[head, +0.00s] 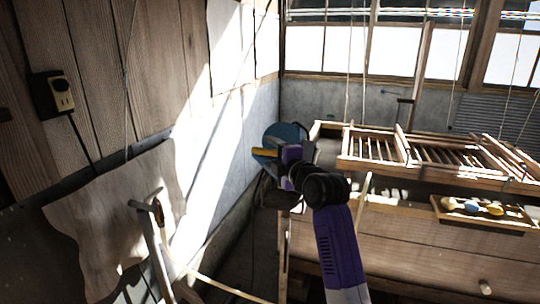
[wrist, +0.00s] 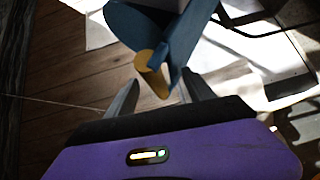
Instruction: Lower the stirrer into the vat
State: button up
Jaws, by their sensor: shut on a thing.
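My gripper (head: 276,157) is shut on the stirrer's yellow handle (head: 264,152), held up near the left end of the vat. The stirrer's blue head (head: 285,133) shows behind and above my gripper. In the wrist view the yellow handle (wrist: 152,70) sits between the two fingers of my gripper (wrist: 161,82), and the blue head (wrist: 165,28) spreads out beyond it. The vat (head: 400,238) is a large wooden box at the right. Its inside is mostly hidden by the mould and my arm.
A slatted wooden mould (head: 402,148) hangs on cords over the vat. Wooden poles (head: 152,245) lean at the left near the wall. A socket box (head: 52,93) is on that wall.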

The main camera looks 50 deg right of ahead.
jog(key=b+v, duration=0.1)
jog(key=v, duration=0.6)
jog(key=shift+s+b, duration=0.3)
jog(key=shift+b, duration=0.05)
jog(key=shift+a, duration=0.2)
notch_tip(320, 180, up, 4)
jog(key=s+m+t+h, duration=0.2)
jog(key=m+h, duration=0.1)
jog(key=m, duration=0.3)
jog(key=s+a+f+m+t+y, duration=0.1)
jog(key=s+a+f+m, duration=0.3)
jog(key=s+a+f, duration=0.35)
jog(key=s+a+f+m+y, duration=0.1)
jog(key=s+a+f+m, duration=0.35)
jog(key=a+f, duration=0.5)
jog(key=s+a+f+n+g+y, duration=0.1)
jog(key=s+a+f+y, duration=0.3)
jog(key=s+a, duration=0.4)
jog(key=s+a+f+n+g+y, duration=0.1)
jog(key=s+a+f+g+y, duration=0.2)
jog(key=s+a, duration=0.6)
jog(key=s+f+y, duration=0.1)
jog(key=s+f, duration=0.1)
jog(key=s, duration=0.1)
jog(key=shift+s+a+f, duration=0.25)
jog(key=shift+a+f, duration=0.05)
jog(key=shift+a, duration=0.05)
